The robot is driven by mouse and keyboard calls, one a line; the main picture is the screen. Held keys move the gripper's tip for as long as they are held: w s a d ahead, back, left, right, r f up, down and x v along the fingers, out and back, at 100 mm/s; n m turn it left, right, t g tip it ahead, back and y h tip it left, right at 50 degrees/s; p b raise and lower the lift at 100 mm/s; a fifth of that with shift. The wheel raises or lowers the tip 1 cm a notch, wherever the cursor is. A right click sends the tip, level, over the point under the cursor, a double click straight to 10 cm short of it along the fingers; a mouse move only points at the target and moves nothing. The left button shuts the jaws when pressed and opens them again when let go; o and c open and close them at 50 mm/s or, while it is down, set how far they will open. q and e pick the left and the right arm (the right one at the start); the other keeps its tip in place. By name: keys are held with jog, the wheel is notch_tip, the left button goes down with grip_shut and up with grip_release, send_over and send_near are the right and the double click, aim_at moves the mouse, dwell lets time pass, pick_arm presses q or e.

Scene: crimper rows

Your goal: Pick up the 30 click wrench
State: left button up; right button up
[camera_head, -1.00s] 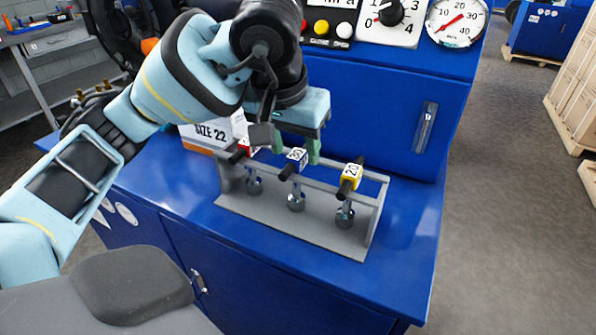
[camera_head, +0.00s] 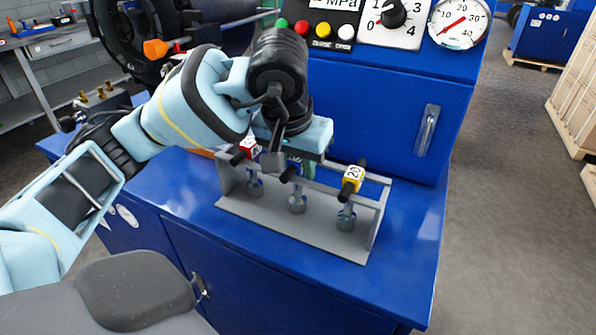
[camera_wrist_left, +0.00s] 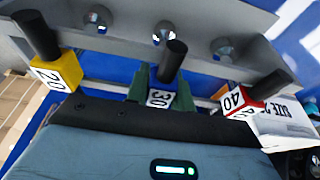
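The 30 click wrench hangs in the middle of a grey rack, with a black handle end (camera_wrist_left: 172,60) and a blue block with a white 30 label (camera_wrist_left: 158,98). In the head view its block (camera_head: 294,165) is mostly hidden by my left gripper. My left gripper (camera_wrist_left: 162,92) has its green fingers on either side of this block, very close to it. Whether they press on it is not clear. The yellow 20 wrench (camera_head: 352,178) and the red 40 wrench (camera_head: 248,149) hang on either side. My right gripper is not in view.
The grey rack (camera_head: 290,225) stands on a blue cabinet top (camera_head: 405,225). A blue panel with gauges and buttons (camera_head: 385,110) rises behind it. A SIZE 22 box (camera_wrist_left: 285,122) stands beside the 40 wrench. The cabinet top at the right is clear.

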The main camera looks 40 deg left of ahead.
pick_arm(q)
grip_shut()
jog(key=shift+r, duration=0.1)
jog(key=shift+s+r, duration=0.2)
jog(key=shift+r, duration=0.15)
notch_tip(320, 180, up, 11)
jog(key=p, duration=0.2)
jog(key=shift+r+p, duration=0.1)
jog(key=shift+p, duration=0.25)
jog(key=s+d+b, duration=0.1)
jog(key=s+d, duration=0.1)
jog(key=s, duration=0.7)
jog(key=s+d+b, duration=0.2)
jog(key=s, duration=0.8)
jog(key=shift+d+f, duration=0.3)
jog(key=shift+d, duration=0.05)
